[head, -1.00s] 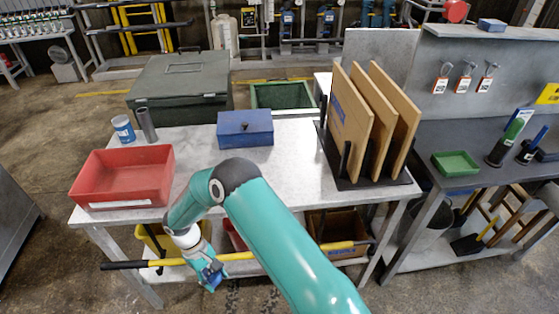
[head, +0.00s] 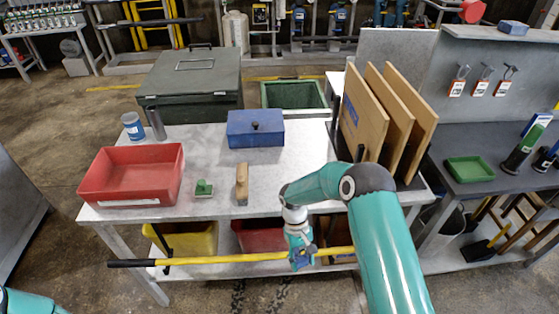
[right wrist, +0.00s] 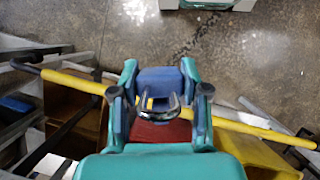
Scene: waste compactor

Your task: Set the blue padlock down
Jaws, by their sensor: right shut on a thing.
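The blue padlock (right wrist: 162,79) is between the fingers of my right gripper (right wrist: 160,92) in the right wrist view, with its metal shackle toward the camera. The right gripper is shut on it. In the head view my right gripper (head: 301,256) hangs in front of the table's front edge, below the height of the tabletop, beside the yellow pole. The padlock is hard to make out there. The grey tabletop (head: 210,211) lies behind the gripper. Only a teal part of my left arm shows at the lower left corner; its gripper is out of view.
On the tabletop are a red bin (head: 130,198), a small green object (head: 204,188), a wooden-handled block (head: 242,184) and a blue box (head: 255,130). Upright boards (head: 362,118) stand at the right. A yellow pole (head: 215,258) runs along the table's front. The front middle tabletop is bare.

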